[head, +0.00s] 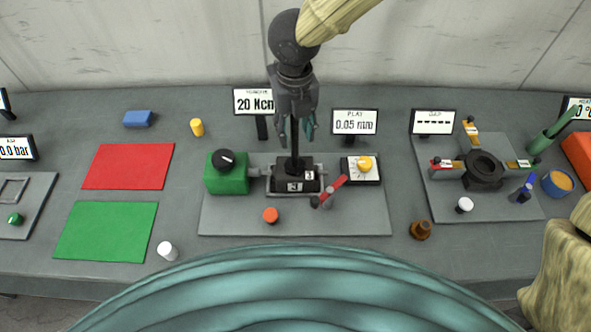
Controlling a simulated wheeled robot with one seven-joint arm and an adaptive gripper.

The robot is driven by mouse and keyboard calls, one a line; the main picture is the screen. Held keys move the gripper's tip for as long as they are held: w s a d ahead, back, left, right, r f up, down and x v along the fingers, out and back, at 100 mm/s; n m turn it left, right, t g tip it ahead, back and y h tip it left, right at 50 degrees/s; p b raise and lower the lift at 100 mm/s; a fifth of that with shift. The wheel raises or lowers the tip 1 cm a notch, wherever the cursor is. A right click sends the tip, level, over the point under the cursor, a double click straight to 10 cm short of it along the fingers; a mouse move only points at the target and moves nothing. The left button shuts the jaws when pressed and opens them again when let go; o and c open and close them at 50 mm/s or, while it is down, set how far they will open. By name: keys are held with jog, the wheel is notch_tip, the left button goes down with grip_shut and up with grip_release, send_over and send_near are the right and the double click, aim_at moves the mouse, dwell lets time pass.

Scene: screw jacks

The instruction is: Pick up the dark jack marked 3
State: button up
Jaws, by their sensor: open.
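The dark jack (283,176) stands upright on a grey base plate (230,222), between a green block and a dial box. A white label on its front face reads 3. A second small white label sits at its upper right, its mark too small to read surely. A thin dark vertical post rises from the jack toward my gripper. My gripper (297,132) is open, pointing down above the jack, with its fingers around or in front of the top of the post; I cannot tell which. Nothing is visibly held.
A green block (228,181) with a black knob stands left of the jack. A red lever (331,189), dial box (369,176) and orange button (270,215) are close by. Displays (355,122) stand behind. Red (127,166) and green (105,232) mats lie left, empty.

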grip_shut()
jog(key=shift+w+a+r, duration=0.1)
jog(key=shift+w+r, duration=0.05)
dwell(0.4)
